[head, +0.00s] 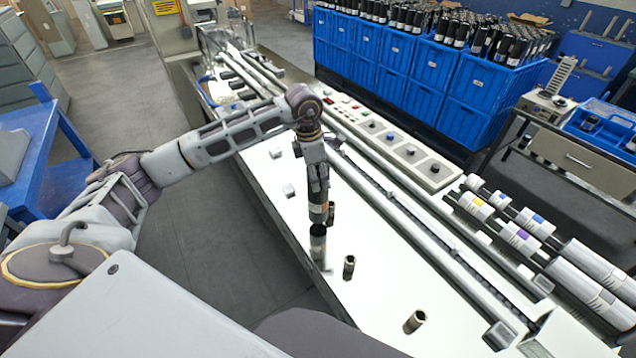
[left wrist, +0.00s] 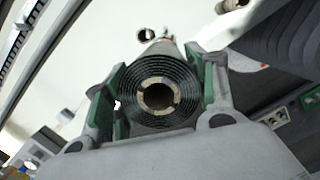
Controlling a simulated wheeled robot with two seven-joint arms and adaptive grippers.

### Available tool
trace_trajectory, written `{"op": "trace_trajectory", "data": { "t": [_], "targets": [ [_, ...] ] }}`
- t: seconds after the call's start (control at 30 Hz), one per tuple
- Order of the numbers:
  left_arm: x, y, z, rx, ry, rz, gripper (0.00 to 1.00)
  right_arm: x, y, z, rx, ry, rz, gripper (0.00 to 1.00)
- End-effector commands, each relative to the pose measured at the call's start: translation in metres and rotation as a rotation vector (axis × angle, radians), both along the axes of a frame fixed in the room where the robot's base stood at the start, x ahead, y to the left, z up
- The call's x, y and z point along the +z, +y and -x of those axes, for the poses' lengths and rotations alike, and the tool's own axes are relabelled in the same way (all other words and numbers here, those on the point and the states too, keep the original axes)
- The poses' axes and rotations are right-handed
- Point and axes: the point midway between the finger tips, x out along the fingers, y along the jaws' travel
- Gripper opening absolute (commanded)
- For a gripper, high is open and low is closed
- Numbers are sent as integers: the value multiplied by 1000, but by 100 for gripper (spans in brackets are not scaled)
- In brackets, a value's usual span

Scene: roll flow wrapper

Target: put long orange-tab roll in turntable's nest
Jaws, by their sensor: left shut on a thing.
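My left gripper (head: 318,222) points down over the white machine bed and is shut on a roll. In the left wrist view the roll (left wrist: 158,95) shows end-on, with dark wound layers around a hollow core, between the green-padded fingers (left wrist: 160,100). No turntable nest can be made out clearly. My right gripper is not in view.
Rolls with yellow, blue and purple tabs (head: 520,238) lie at the right. A control strip (head: 395,142) and long rails run behind. Blue crates (head: 420,65) stand farther back.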

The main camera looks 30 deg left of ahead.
Motion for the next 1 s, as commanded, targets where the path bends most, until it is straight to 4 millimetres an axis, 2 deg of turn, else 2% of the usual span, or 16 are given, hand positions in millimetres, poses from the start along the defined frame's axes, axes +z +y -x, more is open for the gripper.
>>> {"op": "trace_trajectory", "data": {
  "t": [0.2, 0.5, 1.0],
  "targets": [
    [31, 0, -1, -1, -7, 0, 0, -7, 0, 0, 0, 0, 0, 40],
    [57, 0, -1, 1, -5, 0, 0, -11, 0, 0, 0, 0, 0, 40],
    [62, 0, 0, -1, -3, 0, 0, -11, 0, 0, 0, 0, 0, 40]
  ]
}}
